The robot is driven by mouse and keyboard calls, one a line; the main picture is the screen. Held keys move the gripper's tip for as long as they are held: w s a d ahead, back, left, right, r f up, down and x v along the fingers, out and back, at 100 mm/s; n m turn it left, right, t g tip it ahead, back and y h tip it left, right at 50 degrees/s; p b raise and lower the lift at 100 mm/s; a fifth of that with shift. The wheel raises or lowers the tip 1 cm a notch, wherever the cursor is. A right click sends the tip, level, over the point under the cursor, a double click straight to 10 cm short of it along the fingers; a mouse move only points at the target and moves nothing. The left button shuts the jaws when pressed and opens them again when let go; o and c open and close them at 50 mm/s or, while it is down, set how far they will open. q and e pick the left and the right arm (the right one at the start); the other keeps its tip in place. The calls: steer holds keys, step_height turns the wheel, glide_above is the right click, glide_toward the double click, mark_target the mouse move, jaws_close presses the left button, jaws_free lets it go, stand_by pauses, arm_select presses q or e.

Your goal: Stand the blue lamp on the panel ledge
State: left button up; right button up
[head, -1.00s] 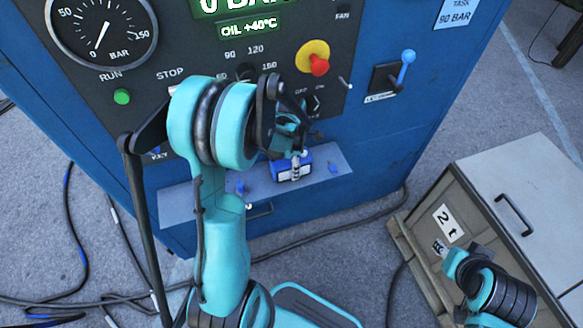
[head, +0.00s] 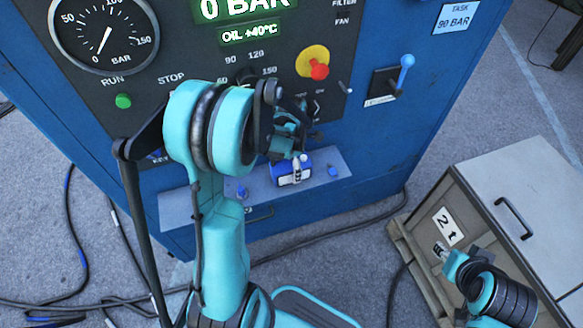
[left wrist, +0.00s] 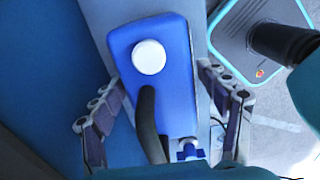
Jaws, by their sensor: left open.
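The blue lamp (head: 286,174) is a small blue box with a pale front. It appears to rest on the grey-blue panel ledge (head: 215,205). In the left wrist view the lamp (left wrist: 177,75) shows a white round knob and a dark curved strip in front of it. My left gripper (head: 297,157) is at the lamp, its fingers (left wrist: 165,120) spread wide on either side with gaps. My arm hides part of the ledge. My right gripper (head: 440,250) shows only partly at the lower right, in front of the drawer cabinet; its jaws are unclear.
The blue panel cabinet (head: 400,140) carries a gauge (head: 103,35), a red stop knob (head: 319,70) and a blue-handled lever (head: 405,66) above the ledge. A beige cabinet (head: 530,185) stands right. Cables (head: 75,240) lie on the floor.

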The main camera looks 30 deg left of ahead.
mark_target(291, 163)
arm_select(q)
step_height(291, 163, up, 10)
steer(key=p, duration=0.3)
steer(key=shift+s+r, duration=0.1)
steer(key=shift+r, duration=0.1)
steer(key=s+d+r+m+t, duration=0.3)
steer(key=s+d+m, duration=0.3)
steer(key=m, duration=0.8)
steer(key=s+d+r+m+t, duration=0.4)
steer(key=s+d+r+m, duration=0.1)
steer(key=m, duration=0.8)
steer(key=shift+s+d+r+m, duration=0.4)
steer(key=shift+s+r, duration=0.05)
